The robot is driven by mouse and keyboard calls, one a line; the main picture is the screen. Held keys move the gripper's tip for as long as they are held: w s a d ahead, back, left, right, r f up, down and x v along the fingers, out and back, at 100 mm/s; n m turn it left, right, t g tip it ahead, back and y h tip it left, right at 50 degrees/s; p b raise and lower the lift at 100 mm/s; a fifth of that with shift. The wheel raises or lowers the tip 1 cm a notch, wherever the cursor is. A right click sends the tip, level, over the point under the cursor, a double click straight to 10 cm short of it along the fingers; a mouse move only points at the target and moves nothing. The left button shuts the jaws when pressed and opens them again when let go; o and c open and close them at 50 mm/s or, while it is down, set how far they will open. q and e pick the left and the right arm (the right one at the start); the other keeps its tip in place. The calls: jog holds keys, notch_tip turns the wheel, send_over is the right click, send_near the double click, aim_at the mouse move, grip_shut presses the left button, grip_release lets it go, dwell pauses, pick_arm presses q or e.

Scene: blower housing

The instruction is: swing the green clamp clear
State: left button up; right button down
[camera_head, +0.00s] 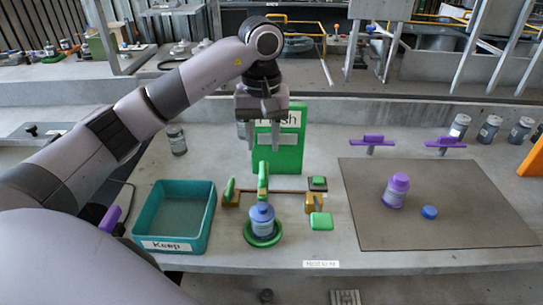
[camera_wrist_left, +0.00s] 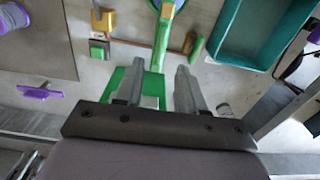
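The green clamp (camera_head: 263,178) is a narrow green bar crossing a brown rod, just behind a blue-capped bottle (camera_head: 262,222) that stands in a round green holder (camera_head: 263,241). In the left wrist view the clamp bar (camera_wrist_left: 160,42) points toward my fingers. My left gripper (camera_head: 262,125) is above and behind the clamp, in front of the green bin. In the left wrist view my gripper (camera_wrist_left: 159,75) is open, with nothing between its fingers; the clamp's near end shows just beyond the fingertips. Whether they touch cannot be told. My right gripper is not in view.
A teal Keep tray (camera_head: 174,246) stands left and a green bin (camera_head: 291,150) behind. A brown mat (camera_head: 440,215) with a purple-capped bottle (camera_head: 396,191) lies right.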

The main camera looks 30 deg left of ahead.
aim_at(263, 169)
pick_arm(q)
jog(key=shift+s+f, duration=0.15)
jog(key=shift+f, duration=3.25)
jog(key=shift+c, duration=0.3)
grip_shut()
